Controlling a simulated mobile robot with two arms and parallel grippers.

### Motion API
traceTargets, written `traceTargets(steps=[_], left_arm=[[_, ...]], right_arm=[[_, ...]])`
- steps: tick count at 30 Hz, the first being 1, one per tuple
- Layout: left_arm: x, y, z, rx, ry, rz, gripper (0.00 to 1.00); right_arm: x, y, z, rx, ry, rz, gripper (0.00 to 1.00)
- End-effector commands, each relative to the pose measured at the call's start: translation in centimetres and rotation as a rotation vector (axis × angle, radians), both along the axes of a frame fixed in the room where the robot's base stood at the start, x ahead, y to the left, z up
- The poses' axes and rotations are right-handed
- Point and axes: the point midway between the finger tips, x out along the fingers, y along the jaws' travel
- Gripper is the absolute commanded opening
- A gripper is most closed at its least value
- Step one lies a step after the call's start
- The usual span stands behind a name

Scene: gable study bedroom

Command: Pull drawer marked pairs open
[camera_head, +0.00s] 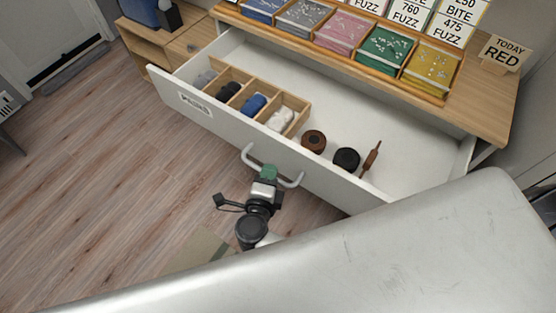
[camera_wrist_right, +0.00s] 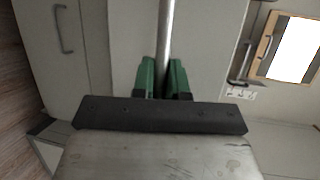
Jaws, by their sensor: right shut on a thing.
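The white drawer (camera_head: 215,121) is pulled well out from under the wooden top. A small label (camera_head: 194,103) sits at the left of its front; its lettering is too small to read surely. Its curved grey handle (camera_head: 293,182) is at the middle of the front. My right gripper (camera_head: 267,173) is shut on this handle, its green fingertips on the bar. In the right wrist view the green fingers (camera_wrist_right: 164,78) sit on either side of the grey bar (camera_wrist_right: 165,40). My left gripper is not in view.
Inside the drawer are a wooden divider box (camera_head: 247,84) with rolled items, two round tins (camera_head: 346,159) and a brown tool (camera_head: 371,157). Coloured trays (camera_head: 341,33) and a RED sign (camera_head: 502,54) stand on top. The wooden floor (camera_head: 90,170) at left is clear.

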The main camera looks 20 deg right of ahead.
Motion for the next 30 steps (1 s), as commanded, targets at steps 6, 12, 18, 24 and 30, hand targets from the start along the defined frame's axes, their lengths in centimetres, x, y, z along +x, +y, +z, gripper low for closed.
traceTargets(steps=[6, 12, 18, 24, 30], left_arm=[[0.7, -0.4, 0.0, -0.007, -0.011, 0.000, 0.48], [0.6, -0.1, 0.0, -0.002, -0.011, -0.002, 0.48], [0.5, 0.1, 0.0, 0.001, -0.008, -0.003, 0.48], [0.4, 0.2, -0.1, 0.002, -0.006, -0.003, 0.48], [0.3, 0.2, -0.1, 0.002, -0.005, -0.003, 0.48]], right_arm=[[-1.4, 1.8, -0.2, 0.001, 0.005, 0.003, 0.00], [-1.8, 2.2, -0.2, 0.001, 0.005, 0.003, 0.00], [-1.8, 2.2, -0.2, 0.001, 0.004, 0.002, 0.00], [-1.8, 2.2, -0.2, 0.001, 0.004, 0.001, 0.27], [-1.7, 2.2, -0.1, 0.001, 0.002, 0.001, 0.38]])
